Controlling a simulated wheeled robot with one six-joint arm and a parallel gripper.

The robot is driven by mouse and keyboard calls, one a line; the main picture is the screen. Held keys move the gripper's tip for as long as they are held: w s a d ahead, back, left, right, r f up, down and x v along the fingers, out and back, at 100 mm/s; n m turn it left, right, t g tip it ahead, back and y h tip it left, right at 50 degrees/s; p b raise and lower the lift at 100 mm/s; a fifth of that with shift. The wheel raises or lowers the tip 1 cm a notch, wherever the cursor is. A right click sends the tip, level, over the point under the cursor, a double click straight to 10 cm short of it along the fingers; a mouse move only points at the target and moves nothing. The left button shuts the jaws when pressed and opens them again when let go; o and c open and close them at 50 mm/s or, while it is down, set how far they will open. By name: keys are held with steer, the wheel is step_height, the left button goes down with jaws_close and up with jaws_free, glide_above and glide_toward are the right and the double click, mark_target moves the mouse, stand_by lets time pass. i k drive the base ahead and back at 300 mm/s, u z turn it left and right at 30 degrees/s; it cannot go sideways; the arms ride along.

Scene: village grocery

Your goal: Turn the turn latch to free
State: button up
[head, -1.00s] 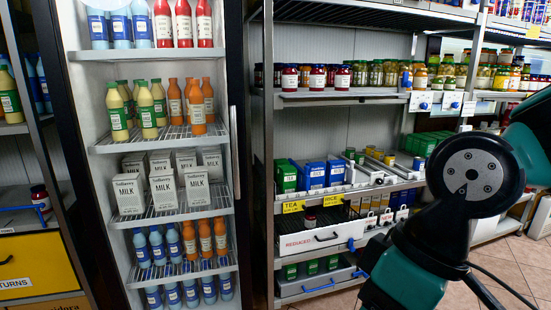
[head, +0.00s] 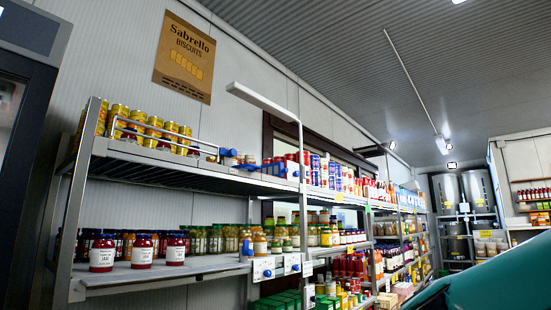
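I cannot clearly make out a turn latch. Small white plates with blue round knobs sit along the front edge of the middle shelf; one blue-knobbed plate (head: 264,269) is near the centre, and another plate (head: 292,264) is just to its right. They are too small to tell how any knob is turned. A blue fitting (head: 293,170) also shows on the shelf post above. My gripper is not in view. Only a teal part of my arm shows at the lower right corner.
A long metal shelf rack (head: 185,172) runs along the wall, with yellow tins (head: 155,127) on top and red jars (head: 143,249) below. A biscuit sign (head: 186,52) hangs above. A dark cabinet edge (head: 22,110) stands at the left. Steel tanks (head: 462,190) stand far back.

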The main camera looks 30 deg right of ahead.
mark_target(230, 153)
steer(key=z, duration=0.5)
steer(key=i, duration=0.6)
steer(key=z, duration=0.45)
steer(key=i, duration=0.85)
steer(key=u, duration=0.1)
